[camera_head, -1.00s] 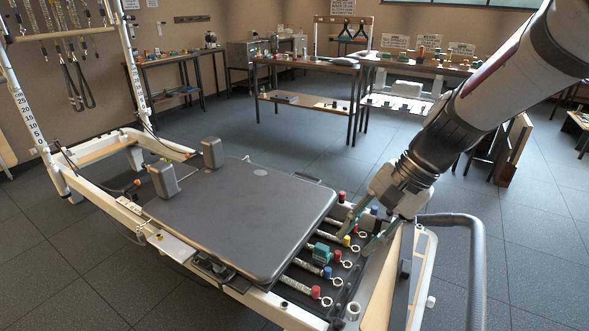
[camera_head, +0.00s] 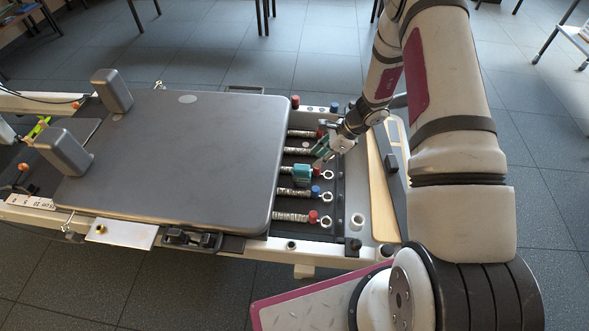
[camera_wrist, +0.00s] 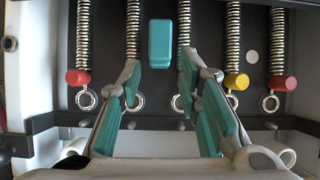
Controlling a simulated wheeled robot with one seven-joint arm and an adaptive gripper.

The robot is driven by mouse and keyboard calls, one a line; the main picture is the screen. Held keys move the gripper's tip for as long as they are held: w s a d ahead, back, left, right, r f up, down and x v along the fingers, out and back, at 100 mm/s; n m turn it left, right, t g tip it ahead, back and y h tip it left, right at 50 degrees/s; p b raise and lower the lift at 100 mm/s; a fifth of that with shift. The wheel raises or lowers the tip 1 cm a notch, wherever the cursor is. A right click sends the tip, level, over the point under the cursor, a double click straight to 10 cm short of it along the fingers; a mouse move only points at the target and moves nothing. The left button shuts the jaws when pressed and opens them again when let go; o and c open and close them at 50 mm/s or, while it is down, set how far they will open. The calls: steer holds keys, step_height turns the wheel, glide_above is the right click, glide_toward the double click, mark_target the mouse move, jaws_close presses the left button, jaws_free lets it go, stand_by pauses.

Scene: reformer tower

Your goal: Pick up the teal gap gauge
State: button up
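The teal gap gauge is a small rounded teal block (camera_head: 302,175) among the springs, just right of the dark carriage. In the wrist view the gauge (camera_wrist: 160,42) appears upright in the picture between the two middle springs, fully visible. Whether it touches either spring is unclear. My gripper (camera_wrist: 160,76) is open and empty, with teal pads on its fingers. In the head view my gripper (camera_head: 324,151) is above and slightly right of the gauge.
The springs have red, yellow and blue caps and ring ends; a red cap (camera_head: 312,216) is at the near side. The padded carriage (camera_head: 180,160) lies left of the gauge. The white end frame (camera_head: 377,195) stands to the right. Open floor lies beyond.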

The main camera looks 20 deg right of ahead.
mark_target(296, 176)
steer(key=b+x, duration=0.2)
steer(key=x, duration=0.6)
steer(key=shift+d+f, duration=0.1)
steer(key=shift+d, duration=0.1)
steer(key=shift+a+b+x, duration=0.2)
steer(key=shift+b+x, duration=1.1)
steer(key=shift+x, duration=1.95)
steer(key=shift+w, duration=0.1)
steer(key=shift+r, duration=0.2)
jaws_close()
